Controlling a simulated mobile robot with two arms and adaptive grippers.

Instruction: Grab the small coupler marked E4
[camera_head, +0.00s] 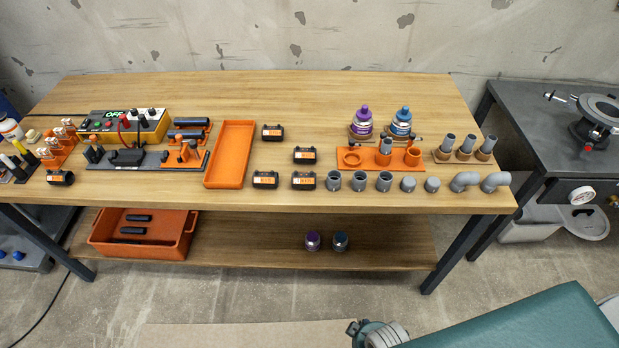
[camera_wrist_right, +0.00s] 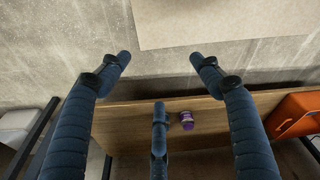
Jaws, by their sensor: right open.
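Several small black couplers with orange-and-white labels stand on the wooden table: one at the back (camera_head: 272,132), one in the middle (camera_head: 305,155), and two near the front edge, left (camera_head: 265,180) and right (camera_head: 303,180). Another similar black piece (camera_head: 60,178) lies at the far left. The label markings are too small to read, so I cannot tell which is E4. My right gripper (camera_wrist_right: 160,62) shows in the right wrist view with its dark blue fingers spread, open and empty. It is away from the couplers, with the lower shelf and floor beyond it. My left gripper is not in view.
An empty orange tray (camera_head: 231,154) lies left of the couplers. Grey pipe fittings (camera_head: 359,181) line the front edge to their right. Purple (camera_head: 362,122) and blue (camera_head: 401,121) bottles stand behind. An orange bin (camera_head: 140,236) sits on the lower shelf (camera_head: 260,240).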

